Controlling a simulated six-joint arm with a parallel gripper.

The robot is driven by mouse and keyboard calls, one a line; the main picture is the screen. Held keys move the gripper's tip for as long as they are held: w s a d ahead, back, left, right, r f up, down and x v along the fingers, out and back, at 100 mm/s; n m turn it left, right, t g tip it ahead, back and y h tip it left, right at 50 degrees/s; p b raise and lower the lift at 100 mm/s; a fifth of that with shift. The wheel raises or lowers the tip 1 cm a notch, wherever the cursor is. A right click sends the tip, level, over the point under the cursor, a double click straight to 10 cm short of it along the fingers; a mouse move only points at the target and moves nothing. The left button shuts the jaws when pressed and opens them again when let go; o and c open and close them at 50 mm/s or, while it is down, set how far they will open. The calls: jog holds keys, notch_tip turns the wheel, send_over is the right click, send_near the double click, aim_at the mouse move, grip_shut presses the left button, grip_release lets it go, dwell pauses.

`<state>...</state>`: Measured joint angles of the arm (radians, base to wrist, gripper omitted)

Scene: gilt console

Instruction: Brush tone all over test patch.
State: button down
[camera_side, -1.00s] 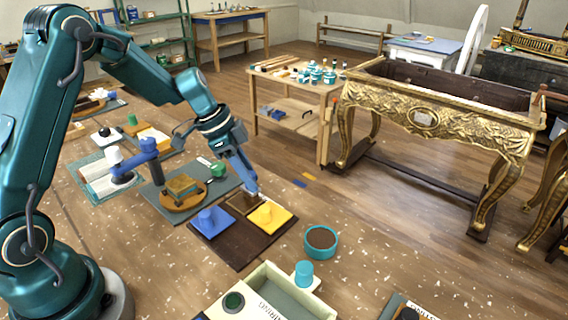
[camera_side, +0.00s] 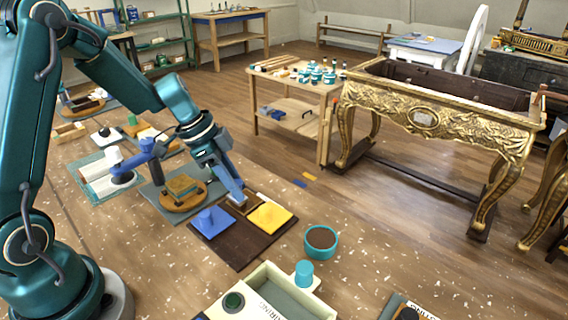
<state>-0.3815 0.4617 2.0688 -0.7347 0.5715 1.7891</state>
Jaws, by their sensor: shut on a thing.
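A dark brown board (camera_side: 238,249) lies on the bench with a blue square (camera_side: 212,222), a yellow square (camera_side: 270,216) and a small brown patch (camera_side: 243,208) between them at the back edge. The brown patch looks like the test patch. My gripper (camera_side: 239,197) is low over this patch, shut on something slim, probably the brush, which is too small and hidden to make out. The gripper hides part of the patch. A teal bowl of brown tone (camera_side: 321,238) stands right of the board, apart from the gripper.
A cream tray (camera_side: 258,277) with a teal cup (camera_side: 304,273) is at the front. A round wooden board (camera_side: 183,197) with a block sits left on a grey mat, beside a blue clamp-like tool (camera_side: 148,150). The gilt console (camera_side: 430,120) stands beyond the bench.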

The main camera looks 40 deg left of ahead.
jog(key=shift+w, duration=2.6)
jog(key=shift+s+d, duration=0.1)
jog(key=shift+d, duration=0.5)
jog(key=shift+s, duration=3.1)
jog(key=shift+w, duration=3.1)
jog(key=shift+s, duration=3.1)
jog(key=shift+w+r, duration=0.1)
jog(key=shift+r, duration=0.25)
notch_tip(320, 180, up, 7)
